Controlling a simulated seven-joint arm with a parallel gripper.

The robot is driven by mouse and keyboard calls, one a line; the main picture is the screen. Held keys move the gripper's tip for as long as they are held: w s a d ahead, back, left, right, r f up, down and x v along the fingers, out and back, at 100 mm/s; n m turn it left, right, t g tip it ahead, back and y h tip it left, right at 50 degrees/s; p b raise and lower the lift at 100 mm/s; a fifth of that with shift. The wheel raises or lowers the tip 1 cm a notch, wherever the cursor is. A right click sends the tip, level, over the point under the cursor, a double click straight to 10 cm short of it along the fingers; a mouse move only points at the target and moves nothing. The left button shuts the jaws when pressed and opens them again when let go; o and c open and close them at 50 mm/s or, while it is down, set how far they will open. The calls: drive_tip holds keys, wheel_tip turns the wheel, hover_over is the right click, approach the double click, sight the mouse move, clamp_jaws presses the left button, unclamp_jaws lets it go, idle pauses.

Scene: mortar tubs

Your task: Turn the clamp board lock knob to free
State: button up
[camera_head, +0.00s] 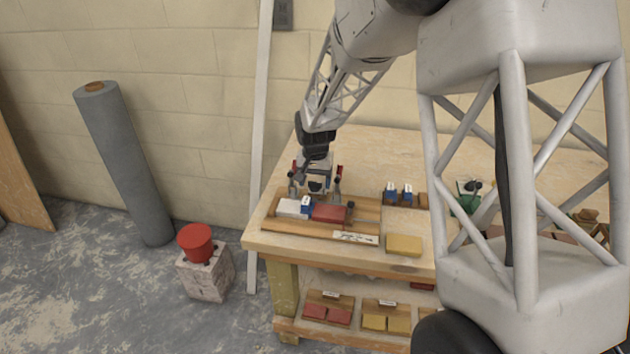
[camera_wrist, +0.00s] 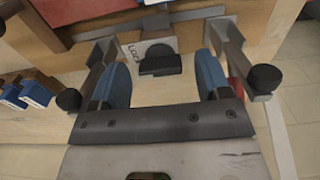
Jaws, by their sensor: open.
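The clamp board (camera_head: 290,229) lies on the workbench and holds a red block (camera_head: 328,212), a whitish block (camera_head: 293,207) and a small blue piece between them. In the wrist view, the black lock knob (camera_wrist: 159,64) sits on a pale plate with partly hidden lettering that looks like "Lock". Its dark bar lies roughly crosswise in that picture. My gripper (camera_head: 315,188) is over the back edge of the board. It is open, with its blue-padded fingers (camera_wrist: 161,76) to either side of the knob and a gap at each side. I cannot tell the height gap. The knob is not distinct in the head view.
Blue-and-white items (camera_head: 399,192) stand in a wooden holder right of the board. A yellow block (camera_head: 403,245) lies at the bench's front edge. The lower shelf holds trays of red and yellow blocks (camera_head: 374,321). My arm hides much of the right side.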

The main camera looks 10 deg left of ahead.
drive_tip(key=shift+f, duration=0.1)
drive_tip(key=shift+c, duration=0.3)
drive_tip(key=c, duration=0.9)
drive_tip(key=shift+o, duration=0.2)
drive_tip(key=shift+n, duration=0.4)
drive_tip(key=n, duration=0.7)
drive_tip(key=shift+n, duration=0.4)
drive_tip(key=n, duration=0.4)
drive_tip(key=shift+n, duration=0.3)
drive_tip(key=n, duration=0.4)
drive_tip(key=shift+n, duration=0.4)
